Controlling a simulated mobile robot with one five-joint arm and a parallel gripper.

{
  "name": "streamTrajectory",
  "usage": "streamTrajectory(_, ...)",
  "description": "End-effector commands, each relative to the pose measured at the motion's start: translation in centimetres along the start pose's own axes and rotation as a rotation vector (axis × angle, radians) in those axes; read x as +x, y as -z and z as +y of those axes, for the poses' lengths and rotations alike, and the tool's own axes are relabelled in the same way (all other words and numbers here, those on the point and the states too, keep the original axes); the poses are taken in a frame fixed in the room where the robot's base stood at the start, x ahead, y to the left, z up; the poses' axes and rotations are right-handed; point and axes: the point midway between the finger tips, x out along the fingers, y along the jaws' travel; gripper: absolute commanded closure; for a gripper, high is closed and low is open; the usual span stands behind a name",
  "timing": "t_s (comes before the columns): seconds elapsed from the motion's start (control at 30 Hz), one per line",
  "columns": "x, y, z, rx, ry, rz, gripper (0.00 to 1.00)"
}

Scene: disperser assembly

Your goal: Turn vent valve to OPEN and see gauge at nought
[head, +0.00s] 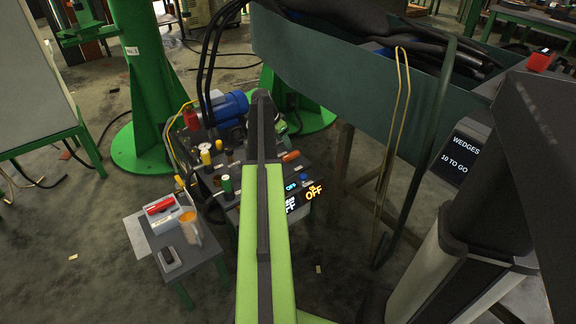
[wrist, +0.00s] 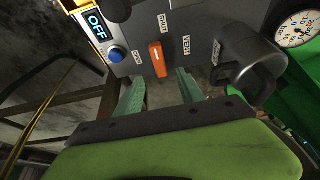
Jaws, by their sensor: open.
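The vent valve's orange lever (wrist: 158,58) stands on a dark panel in the wrist view, lying nearly upright in the picture. One end points toward a small label that seems to read SHUT (wrist: 164,24); a VENT label (wrist: 187,45) is to its right. My gripper (wrist: 160,77) is open, its two pale green fingers below the lever, one to each side of its line. I cannot tell whether they touch it. The round white gauge (wrist: 297,29) is partly cut off at top right; its needle reading is unclear. In the head view the orange lever (head: 291,156) shows right of my arm, which hides the gripper.
A blue button (wrist: 116,54) and a lit OFF display (wrist: 96,22) are left of the lever. A dark, thick loop handle (wrist: 250,75) juts out at right. A blue motor (head: 229,106) stands behind the panel. A small side table (head: 180,262) holds loose items.

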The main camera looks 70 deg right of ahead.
Motion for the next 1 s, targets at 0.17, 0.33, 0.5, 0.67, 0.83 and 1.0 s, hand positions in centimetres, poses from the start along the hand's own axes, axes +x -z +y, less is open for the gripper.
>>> streamTrajectory(0.17, 5.2, -0.4, -0.1, 0.0, 0.0, 0.0, 0.55)
streamTrajectory(0.33, 8.5, -0.3, 0.0, 0.001, -0.001, 0.0, 0.55)
streamTrajectory(0.5, 9.5, 0.0, 0.0, 0.0, 0.0, 0.0, 0.55)
streamTrajectory(0.67, 9.3, 0.1, 0.1, 0.0, 0.0, 0.0, 0.55)
streamTrajectory(0.83, 9.3, 0.1, 0.1, 0.0, 0.0, 0.0, 0.69)
streamTrajectory(1.0, 9.3, 0.1, 0.1, 0.0, 0.0, 0.0, 0.91)
